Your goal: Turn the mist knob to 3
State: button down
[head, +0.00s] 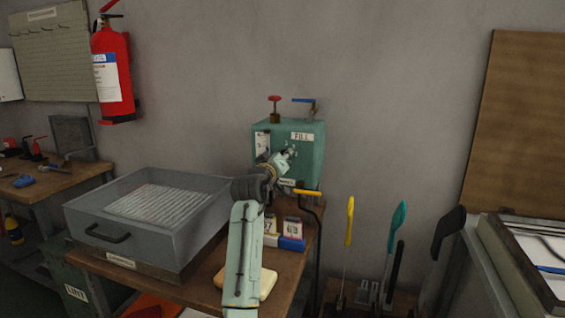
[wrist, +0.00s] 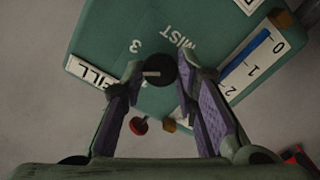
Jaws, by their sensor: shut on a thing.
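The mist knob (wrist: 161,70) is a round black knob with a white pointer mark, on the face of a green box (wrist: 110,30). My gripper (wrist: 160,76) has its two fingers on either side of the knob, shut on it. In the wrist view the pointer mark lies toward the left finger, near a printed 3; another numeral is beside it, and the word MIST is printed close by. In the head view my gripper (head: 291,152) is at the front of the green box (head: 312,140) and hides the knob.
A FILL label and a blue level gauge (wrist: 247,62) flank the knob.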

jog(key=shift+f+m+b, duration=0.1)
jog(key=shift+m+b, duration=1.05)
jog(key=shift+m, duration=2.35)
jog(key=c, duration=1.3)
grip_release()
jog(key=shift+s, duration=0.1)
jog(key=v, duration=1.2)
